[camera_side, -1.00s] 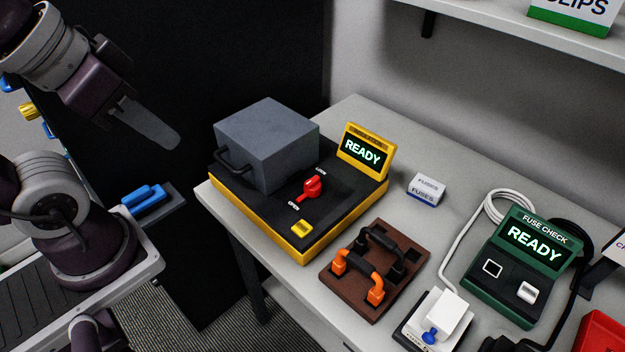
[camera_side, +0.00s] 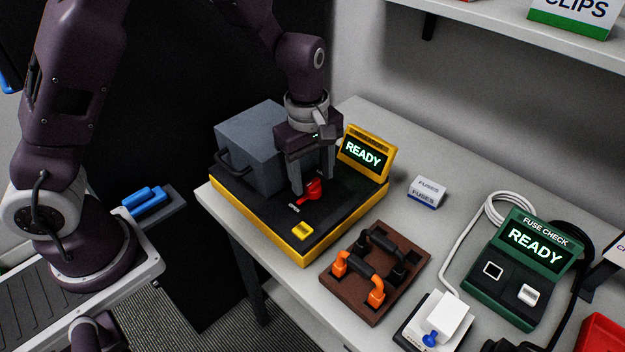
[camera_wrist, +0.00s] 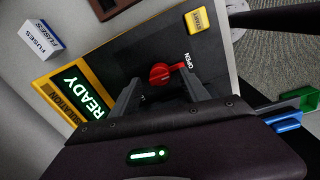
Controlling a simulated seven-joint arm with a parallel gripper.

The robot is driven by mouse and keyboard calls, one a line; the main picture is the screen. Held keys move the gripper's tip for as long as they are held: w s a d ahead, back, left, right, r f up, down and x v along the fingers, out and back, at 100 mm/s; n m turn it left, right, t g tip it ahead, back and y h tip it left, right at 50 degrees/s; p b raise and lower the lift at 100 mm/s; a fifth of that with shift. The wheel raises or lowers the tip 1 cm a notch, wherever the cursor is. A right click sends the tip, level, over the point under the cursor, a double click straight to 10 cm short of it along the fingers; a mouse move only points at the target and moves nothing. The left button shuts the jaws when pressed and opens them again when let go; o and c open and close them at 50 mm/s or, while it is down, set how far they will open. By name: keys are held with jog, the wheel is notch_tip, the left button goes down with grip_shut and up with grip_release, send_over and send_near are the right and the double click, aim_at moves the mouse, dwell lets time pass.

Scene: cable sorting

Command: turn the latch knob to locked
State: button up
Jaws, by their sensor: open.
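The red latch knob (camera_side: 310,190) stands on the black top of the yellow-edged insulation unit (camera_side: 270,222). Its pointer end is toward the OPEN label in the side view. In the wrist view the knob (camera_wrist: 160,73) lies just beyond the fingertips, with its pointer toward the word OPEN. My gripper (camera_side: 313,187) is open and points down over the knob, one finger on each side of it. In the wrist view the fingers of my gripper (camera_wrist: 161,88) are apart with nothing between them; contact with the knob cannot be told. The LOCK label is hidden.
A grey box-shaped cover (camera_side: 248,148) with a black handle is close left of the gripper. The unit's READY display (camera_side: 363,153) is close right. A yellow button (camera_side: 303,230) is in front.

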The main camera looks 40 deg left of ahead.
notch_tip(320, 180, down, 2)
jog(key=shift+f, duration=0.1)
jog(key=shift+c, duration=0.2)
grip_shut()
